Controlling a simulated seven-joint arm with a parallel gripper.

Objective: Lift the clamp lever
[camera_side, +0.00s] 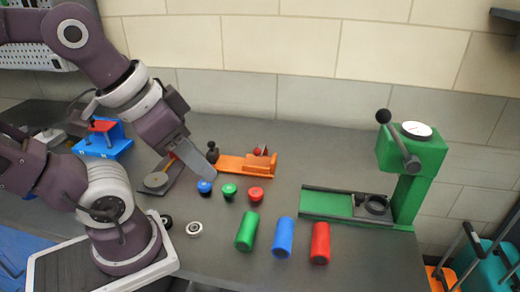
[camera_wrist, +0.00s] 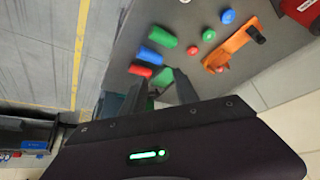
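An orange clamp fixture (camera_side: 233,165) lies flat on the grey bench in the side view, near the back. A dark lever with a black knob (camera_side: 212,147) stands at its left end, and a red part (camera_side: 257,152) sits at its right end. The wrist view shows the same orange fixture (camera_wrist: 235,45) with its black knob (camera_wrist: 257,36). My gripper (camera_side: 205,178) points down just in front of the fixture's left end in the side view. In the wrist view its two dark fingers (camera_wrist: 158,96) are apart with nothing between them. I see no contact with the lever.
Blue, green and red caps (camera_side: 229,191) lie in front of the fixture, with green, blue and red cylinders (camera_side: 283,237) nearer the front. A green press (camera_side: 410,165) with a black-knobbed lever stands right. A blue fixture (camera_side: 104,146) stands behind my arm.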

